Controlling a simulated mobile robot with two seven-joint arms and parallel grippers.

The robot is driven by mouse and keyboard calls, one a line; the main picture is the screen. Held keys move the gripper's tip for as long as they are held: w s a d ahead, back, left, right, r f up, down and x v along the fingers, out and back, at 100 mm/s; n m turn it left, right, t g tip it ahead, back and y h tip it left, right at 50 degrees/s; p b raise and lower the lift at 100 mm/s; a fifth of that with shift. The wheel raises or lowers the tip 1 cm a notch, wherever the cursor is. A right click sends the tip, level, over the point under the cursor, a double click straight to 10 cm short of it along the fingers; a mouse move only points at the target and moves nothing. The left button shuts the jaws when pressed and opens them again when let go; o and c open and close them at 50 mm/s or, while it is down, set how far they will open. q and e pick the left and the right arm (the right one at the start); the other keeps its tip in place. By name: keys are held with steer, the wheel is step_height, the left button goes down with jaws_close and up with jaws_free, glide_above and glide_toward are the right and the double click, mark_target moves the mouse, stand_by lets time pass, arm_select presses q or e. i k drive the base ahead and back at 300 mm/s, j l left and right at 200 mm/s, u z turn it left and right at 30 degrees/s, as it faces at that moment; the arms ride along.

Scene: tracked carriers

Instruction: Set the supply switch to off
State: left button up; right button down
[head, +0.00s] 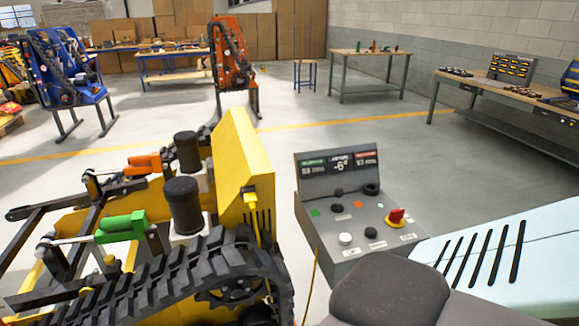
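A grey control console (345,215) stands at the centre right, beside a yellow tracked carrier (238,160). Its sloped panel has a red handle on a yellow base (396,217) near the right edge, which looks like the supply switch. Its label is too small to read, and I cannot tell which position it is set to. The panel also carries a white knob (346,239), several black knobs, a green button (315,213) and an orange button (358,204). Lit displays (340,164) show on its upright back. Neither of my grippers is in view.
A yellow plug (251,199) with a cable is in the carrier's side, close to the console's left. A black rubber track (200,265) fills the lower left. Workbenches (370,55) stand along the back and right. The floor behind the console is clear.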

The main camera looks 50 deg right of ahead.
mark_target(396, 216)
steer(key=z, duration=1.9)
